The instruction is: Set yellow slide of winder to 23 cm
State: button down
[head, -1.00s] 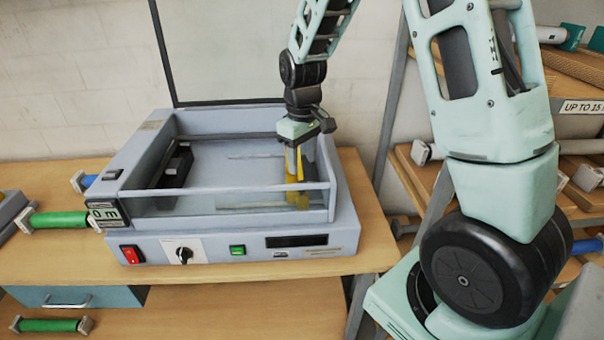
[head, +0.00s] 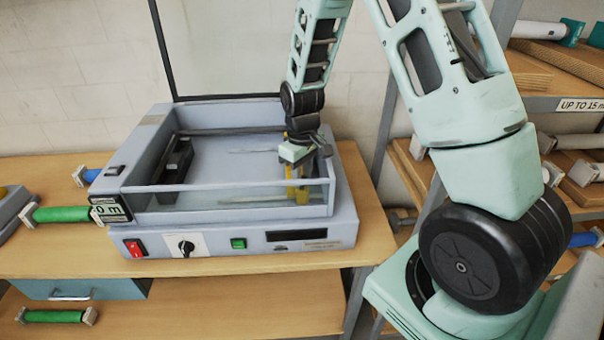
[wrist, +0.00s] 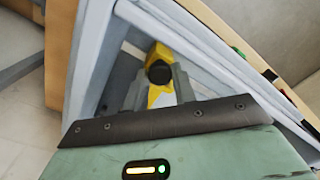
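The winder is a grey-blue benchtop machine (head: 235,220) with a recessed bay and a clear front panel. The yellow slide (head: 297,194) stands at the right end of the bay, partly hidden by my gripper. In the wrist view, the yellow slide (wrist: 160,92) has a round black knob. My gripper (head: 302,165) is over the slide, tilted; its fingers also show in the wrist view (wrist: 158,88), apart, one on each side of the slide. Whether they touch it is unclear. No scale reading is legible.
A black block (head: 175,160) sits at the left of the bay. A display reading "0 m" (head: 110,208) is at the front left corner. A red switch (head: 135,248), a dial (head: 186,246) and a green button (head: 238,243) are on the front. A green roll (head: 62,214) lies left of the machine.

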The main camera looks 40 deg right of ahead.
jog(key=w+a, duration=0.6)
jog(key=a, duration=0.2)
jog(key=shift+a+b, duration=0.35)
jog(key=shift+r, duration=0.1)
jog(key=c, duration=1.1)
grip_release()
jog(key=shift+a, duration=0.15)
jog(key=shift+c, duration=0.2)
jog(key=shift+d, duration=0.25)
notch_tip(320, 180, up, 17)
jog(key=b, duration=0.5)
jog(key=shift+a+r, duration=0.2)
